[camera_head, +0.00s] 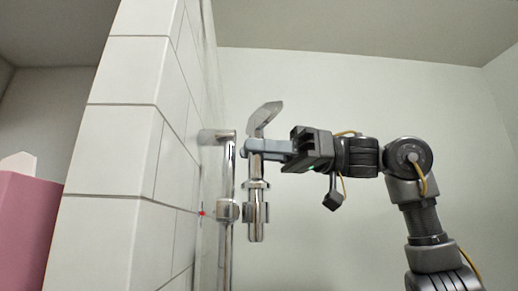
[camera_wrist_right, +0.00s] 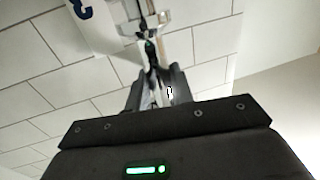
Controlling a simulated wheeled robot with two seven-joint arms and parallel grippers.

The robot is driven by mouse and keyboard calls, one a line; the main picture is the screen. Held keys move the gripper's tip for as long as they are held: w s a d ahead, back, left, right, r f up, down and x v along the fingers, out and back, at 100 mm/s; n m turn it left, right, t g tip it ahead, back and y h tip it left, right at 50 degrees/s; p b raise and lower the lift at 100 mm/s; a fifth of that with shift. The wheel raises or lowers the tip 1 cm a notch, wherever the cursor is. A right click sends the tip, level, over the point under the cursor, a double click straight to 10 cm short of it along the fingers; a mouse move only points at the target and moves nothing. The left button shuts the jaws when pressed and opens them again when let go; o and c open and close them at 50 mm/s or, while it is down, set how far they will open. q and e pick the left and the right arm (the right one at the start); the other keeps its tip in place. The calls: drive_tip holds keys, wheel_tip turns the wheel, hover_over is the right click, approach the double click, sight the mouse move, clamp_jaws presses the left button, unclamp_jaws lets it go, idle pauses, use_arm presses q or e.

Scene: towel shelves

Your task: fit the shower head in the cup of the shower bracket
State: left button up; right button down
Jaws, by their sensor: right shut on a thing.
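The chrome shower head (camera_head: 266,117) is upright, its flat head tilted at the top. My right gripper (camera_head: 265,147) is shut on its handle just below the head, reaching in from the right. The bracket's chrome slider (camera_head: 228,211) sits on a vertical rail, with the cup (camera_head: 257,213) on its right. The handle lines up with the cup, and a narrower chrome end shows below it. I cannot tell how deeply the handle sits in the cup. In the right wrist view the fingers (camera_wrist_right: 156,88) are close together, with chrome parts beyond them. My left gripper is out of view.
The vertical rail (camera_head: 230,170) stands close to the white tiled wall (camera_head: 120,130) on the left. A pink object (camera_head: 25,230) is at the far left. The space in front of the plain wall (camera_head: 330,85) is clear.

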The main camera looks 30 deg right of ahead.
drive_tip(key=shift+f+b, duration=0.75)
drive_tip(key=shift+f, duration=0.15)
drive_tip(key=c, duration=1.1)
unclamp_jaws()
drive_tip(key=shift+d, duration=0.15)
drive_tip(key=shift+d, duration=0.3)
drive_tip(key=shift+v, duration=5)
drive_tip(key=shift+p, duration=0.3)
